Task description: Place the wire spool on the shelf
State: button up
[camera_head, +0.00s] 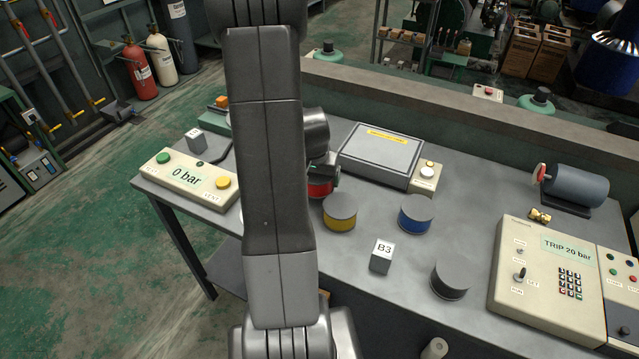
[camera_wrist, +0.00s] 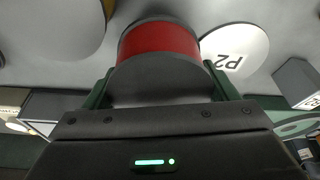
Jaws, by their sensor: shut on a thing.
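A red spool (camera_head: 321,188) with dark grey end discs is at the table's middle, partly hidden behind my arm. My gripper (camera_wrist: 160,82) is shut on this spool, with one green finger on each side of it. The red spool also fills the upper middle of the wrist view (camera_wrist: 160,38). I cannot tell whether it touches the table. A yellow spool (camera_head: 340,213), a blue spool (camera_head: 416,215) and a dark spool (camera_head: 450,281) stand on the table to the right. A grey shelf surface (camera_head: 228,264) shows low under the table's left side.
A white disc marked P2 (camera_wrist: 235,48) lies beside the held spool. A grey case (camera_head: 381,153) stands behind, a B3 block (camera_head: 382,257) in front. The 0 bar panel (camera_head: 186,178) is left and the TRIP 20 bar console (camera_head: 545,275) right. A rack (camera_head: 425,45) stands beyond.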

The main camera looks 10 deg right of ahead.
jog(key=shift+f, duration=1.5)
jog(key=shift+f+b, duration=0.2)
jog(key=shift+b, duration=0.1)
jog(key=o, duration=1.4)
jog(key=shift+o, duration=0.2)
jog(key=shift+r, duration=0.2)
